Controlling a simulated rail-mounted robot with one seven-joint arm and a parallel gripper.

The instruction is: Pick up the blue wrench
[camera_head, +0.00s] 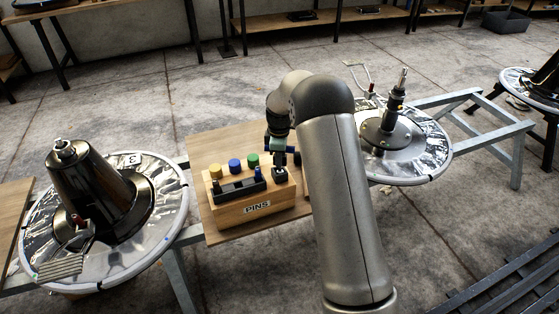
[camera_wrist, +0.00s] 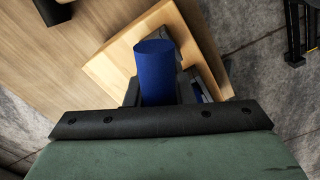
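I see no clear wrench shape in either view. In the wrist view a blue cylinder (camera_wrist: 157,72) stands out between the two fingers of my gripper (camera_wrist: 160,95). The fingers lie close along both its sides, but I cannot tell whether they press on it. Its lower part is hidden behind the dark plate of my gripper. In the head view my gripper (camera_head: 280,168) points down at the right end of a wooden box marked PINS (camera_head: 257,208). A blue round knob (camera_head: 235,165) stands on that box, between a yellow knob (camera_head: 215,171) and a green knob (camera_head: 253,159).
The box stands on a wooden board (camera_head: 218,145). A large disc with a black cone (camera_head: 90,190) lies to the left, and another disc with an upright spindle (camera_head: 397,105) lies to the right. My arm hides the middle right.

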